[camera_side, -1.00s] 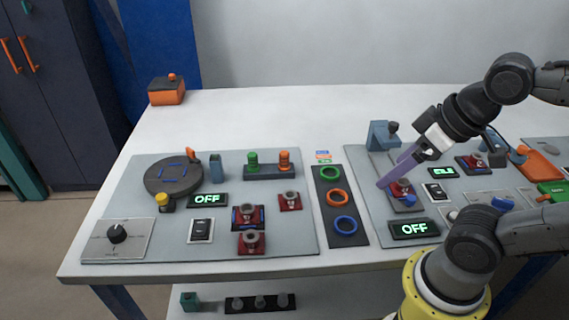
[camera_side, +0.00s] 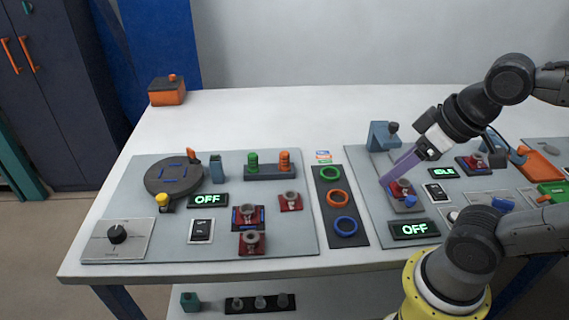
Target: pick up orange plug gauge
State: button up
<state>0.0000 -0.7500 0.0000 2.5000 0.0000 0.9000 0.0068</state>
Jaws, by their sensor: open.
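The orange plug gauge (camera_side: 285,161) stands upright in a dark blue-grey holder (camera_side: 270,173) at the back middle of the left panel, beside a green plug gauge (camera_side: 253,161). My gripper (camera_side: 386,182) has long purple fingers. It is over the right panel, well to the right of the orange gauge, with its tips just above a red and grey part (camera_side: 401,189) on a fixture. It is open; the fingers overlap from this angle, and the gap between them is hard to see.
A dark board with green, orange and blue rings (camera_side: 346,226) lies between my gripper and the gauge holder. A round turntable (camera_side: 173,176), a slim blue-grey block (camera_side: 216,169) and several red parts (camera_side: 290,201) occupy the left panel.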

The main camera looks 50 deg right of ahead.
jog(key=w+r+m, duration=0.8)
jog(key=w+r, duration=0.1)
jog(key=m+g, duration=0.5)
jog(key=m, duration=0.2)
send_over(285, 153)
notch_tip(285, 153, down, 14)
jog(key=shift+g, duration=0.3)
notch_tip(285, 153, down, 9)
jog(key=shift+s+r, duration=0.1)
jog(key=shift+f, duration=3.2)
grip_shut()
